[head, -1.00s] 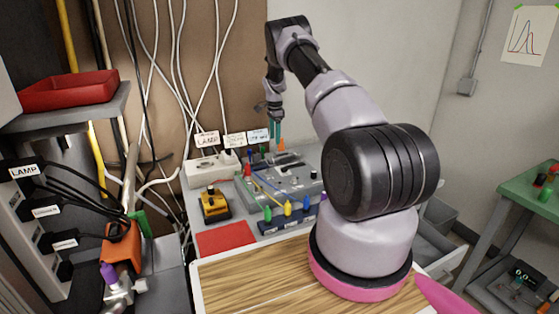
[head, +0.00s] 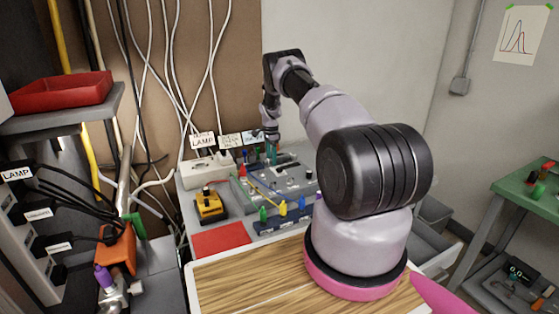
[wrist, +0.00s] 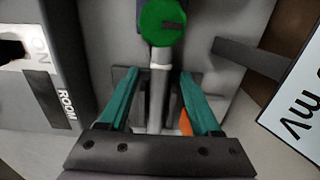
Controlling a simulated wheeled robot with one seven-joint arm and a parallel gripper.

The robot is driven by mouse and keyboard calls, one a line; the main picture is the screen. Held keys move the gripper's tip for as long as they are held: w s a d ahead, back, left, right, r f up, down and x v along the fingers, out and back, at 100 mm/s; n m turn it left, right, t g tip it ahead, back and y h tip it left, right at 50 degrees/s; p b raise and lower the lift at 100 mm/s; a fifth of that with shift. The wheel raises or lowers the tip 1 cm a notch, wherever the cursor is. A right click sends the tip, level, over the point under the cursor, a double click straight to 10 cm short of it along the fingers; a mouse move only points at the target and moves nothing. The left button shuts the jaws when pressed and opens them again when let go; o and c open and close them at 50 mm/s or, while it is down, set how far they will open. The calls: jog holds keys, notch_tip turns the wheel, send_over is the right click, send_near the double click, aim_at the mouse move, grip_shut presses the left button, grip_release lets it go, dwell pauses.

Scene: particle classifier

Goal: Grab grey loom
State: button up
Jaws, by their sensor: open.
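My gripper (wrist: 159,78) has two teal fingers spread apart in the wrist view. A grey cylindrical length with a white band, which looks like the grey loom (wrist: 159,101), runs between the fingers with a gap on each side. A round green end (wrist: 162,22) sits beyond the fingertips, in line with it. An orange piece (wrist: 185,122) shows partly behind the right finger. In the head view my gripper (head: 271,153) is low at the back of the grey instrument panel (head: 288,180). The loom cannot be made out clearly there.
A white socket strip (head: 207,172) with label cards stands left of the gripper, and its edge (wrist: 62,75) is close in the wrist view. A yellow-black device (head: 210,206) and several coloured plugs stand in front. White cables hang behind. A card (wrist: 300,100) is at right.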

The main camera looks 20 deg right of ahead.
grip_shut()
jog(key=shift+r, duration=0.15)
